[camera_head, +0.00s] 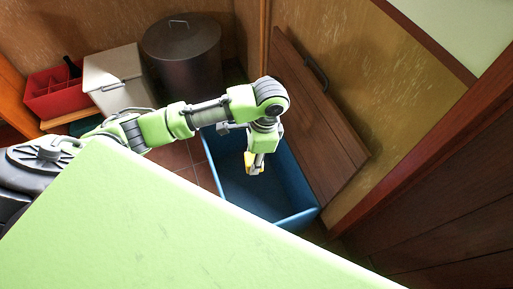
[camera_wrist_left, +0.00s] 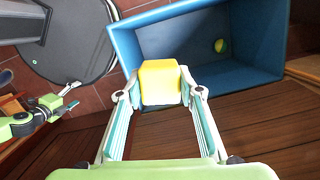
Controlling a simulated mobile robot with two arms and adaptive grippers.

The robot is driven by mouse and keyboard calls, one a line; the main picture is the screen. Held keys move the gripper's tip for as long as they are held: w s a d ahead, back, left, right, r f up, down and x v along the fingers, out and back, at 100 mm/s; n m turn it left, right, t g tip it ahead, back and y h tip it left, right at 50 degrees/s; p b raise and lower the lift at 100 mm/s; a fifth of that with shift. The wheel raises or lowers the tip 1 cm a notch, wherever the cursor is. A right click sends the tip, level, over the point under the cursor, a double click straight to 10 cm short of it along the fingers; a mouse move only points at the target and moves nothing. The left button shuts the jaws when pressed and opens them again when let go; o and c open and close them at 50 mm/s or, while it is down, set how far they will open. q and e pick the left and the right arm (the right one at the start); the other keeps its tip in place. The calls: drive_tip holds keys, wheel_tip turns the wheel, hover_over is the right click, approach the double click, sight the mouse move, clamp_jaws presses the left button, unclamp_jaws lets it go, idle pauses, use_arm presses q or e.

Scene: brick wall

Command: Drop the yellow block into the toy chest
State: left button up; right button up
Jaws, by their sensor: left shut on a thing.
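The blue toy chest (camera_head: 295,184) stands open on the floor in the head view, its wooden lid (camera_head: 318,110) tilted back against the wall. My left gripper (camera_head: 256,167) points down over the chest opening and is shut on the yellow block (camera_head: 250,160). In the left wrist view the yellow block (camera_wrist_left: 160,82) sits between both fingertips, overlapping the chest's lid-side edge. A yellow-green ball (camera_wrist_left: 220,46) lies inside the chest (camera_wrist_left: 195,80). My right gripper (camera_wrist_left: 73,96) shows at the left of the wrist view, fingers apart and empty, away from the chest.
A dark round lidded bin (camera_head: 182,55), a white box (camera_head: 115,80) and a red compartment crate (camera_head: 52,92) stand at the back left. Wooden walls close in on the right. Bare tiled floor (camera_head: 180,160) shows left of the chest.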

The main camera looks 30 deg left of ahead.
drive_tip(key=w+a+r+t+b, duration=0.1)
drive_tip(key=w+r+b, duration=0.2)
drive_tip(key=w+b, duration=0.3)
drive_tip(key=w+a+r+b, duration=0.1)
drive_tip(key=w+r+b, duration=0.2)
drive_tip(key=w+b, duration=0.2)
use_arm(q)
drive_tip(key=w+a+f+m+t+b, duration=0.1)
drive_tip(key=w+f+m, duration=0.3)
drive_tip(key=f+m, duration=0.4)
drive_tip(key=w+a+f+m+t+b, duration=0.1)
drive_tip(key=w+a+f+m+b, duration=0.2)
drive_tip(key=f+m, duration=0.5)
drive_tip(key=w+a+f+m+h+b, duration=0.1)
drive_tip(key=w+a+f+m+b, duration=0.1)
drive_tip(key=w+f+m, duration=0.5)
drive_tip(key=shift+w+a+f+m+t, duration=0.2)
drive_tip(key=shift+a+f+m+t, duration=0.2)
drive_tip(key=shift+a+f+m, duration=0.3)
use_arm(e)
wheel_tip(320, 180, up, 14)
drive_tip(key=t, duration=0.1)
drive_tip(key=shift+d, duration=0.25)
use_arm(q)
drive_tip(key=shift+r, duration=0.1)
drive_tip(key=o, duration=1.2)
